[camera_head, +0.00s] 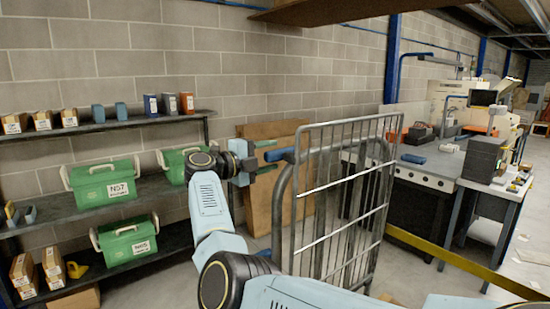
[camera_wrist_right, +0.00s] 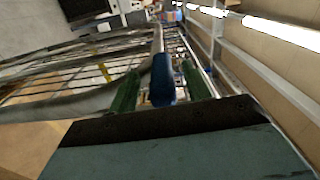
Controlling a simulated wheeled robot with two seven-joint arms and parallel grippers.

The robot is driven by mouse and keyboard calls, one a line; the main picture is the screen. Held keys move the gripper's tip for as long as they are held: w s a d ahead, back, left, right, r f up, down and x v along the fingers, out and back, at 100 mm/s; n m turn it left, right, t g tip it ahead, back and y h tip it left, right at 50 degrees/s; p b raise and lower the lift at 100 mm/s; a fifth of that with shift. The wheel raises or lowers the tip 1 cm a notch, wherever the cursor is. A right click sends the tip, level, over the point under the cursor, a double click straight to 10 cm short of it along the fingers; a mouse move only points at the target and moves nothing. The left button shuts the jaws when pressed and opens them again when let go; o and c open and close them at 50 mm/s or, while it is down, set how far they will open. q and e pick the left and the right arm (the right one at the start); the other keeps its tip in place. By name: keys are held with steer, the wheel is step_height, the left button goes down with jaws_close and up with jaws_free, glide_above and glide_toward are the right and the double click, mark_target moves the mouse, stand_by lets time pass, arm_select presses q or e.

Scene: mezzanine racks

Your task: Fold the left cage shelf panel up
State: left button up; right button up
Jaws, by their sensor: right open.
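A grey wire cage (camera_head: 342,233) stands in front of me in the head view, its barred panel upright. A grey tube with a blue grip (camera_head: 279,154) is at its left side; I cannot tell for sure which part is the left shelf panel. My right gripper (camera_head: 266,157) is open at the left end of the blue grip. In the right wrist view, the green fingers of this gripper (camera_wrist_right: 161,72) stand on either side of the blue grip (camera_wrist_right: 163,82), with gaps visible. The cage bars (camera_wrist_right: 60,72) run off to the left there. My left gripper is not in view.
At the left, dark shelves (camera_head: 150,187) hold green boxes (camera_head: 104,184) and small cartons. A brown board (camera_head: 262,205) leans on the block wall behind my gripper. A workbench (camera_head: 425,172) with equipment stands right of the cage. A yellow strip (camera_head: 455,260) crosses the lower right.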

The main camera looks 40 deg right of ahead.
steer(key=w+a+b, duration=0.1)
steer(key=a+b, duration=0.1)
steer(key=a, duration=0.8)
steer(key=shift+w+a, duration=0.15)
steer(key=shift+a, duration=0.25)
